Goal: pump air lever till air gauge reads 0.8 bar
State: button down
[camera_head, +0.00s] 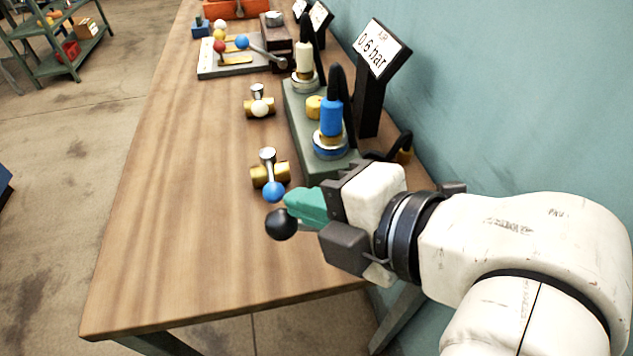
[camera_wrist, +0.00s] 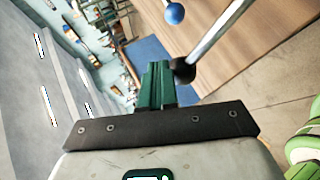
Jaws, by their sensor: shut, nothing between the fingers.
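The air gauge sign (camera_head: 381,50) stands at the back of the bench and reads "AIR 0.6 bar". A black ball knob (camera_head: 281,223) shows at the bench's right side, in front of my gripper. In the wrist view the black knob (camera_wrist: 183,70) sits at the end of a metal rod (camera_wrist: 219,32) running up to the right. My gripper (camera_head: 297,203) has green fingers, shut and empty. The fingers (camera_wrist: 157,80) are right beside the knob; I cannot tell whether they touch it. In the head view my gripper hides most of the rod.
A brass valve (camera_head: 263,174) with a blue ball handle (camera_head: 274,191) is close to my fingertips. Behind it are a blue-collared hose fitting (camera_head: 331,117), a white one (camera_head: 304,60) and another brass valve (camera_head: 258,106). The wooden bench (camera_head: 180,200) is clear at left; a wall bounds the right.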

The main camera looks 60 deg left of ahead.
jog(key=shift+s+a+f+b, duration=0.2)
jog(key=shift+s+f+b, duration=0.3)
jog(key=shift+s+a+f+b, duration=0.2)
jog(key=shift+s+f+b, duration=0.25)
jog(key=shift+s+f, duration=0.05)
dwell(1.7)
dwell(0.5)
jog(key=w+d+r+p, duration=0.2)
jog(key=w+r+p, duration=0.2)
jog(key=w+r, duration=0.2)
jog(key=shift+d+r, duration=0.2)
dwell(1.0)
jog(key=w+r+p, duration=0.1)
jog(key=w+d+r+p, duration=0.1)
jog(key=w+r, duration=0.1)
jog(key=shift+w+d+r, duration=0.15)
jog(key=shift+d+r, duration=0.05)
jog(key=shift+r, duration=0.05)
dwell(0.5)
dwell(0.9)
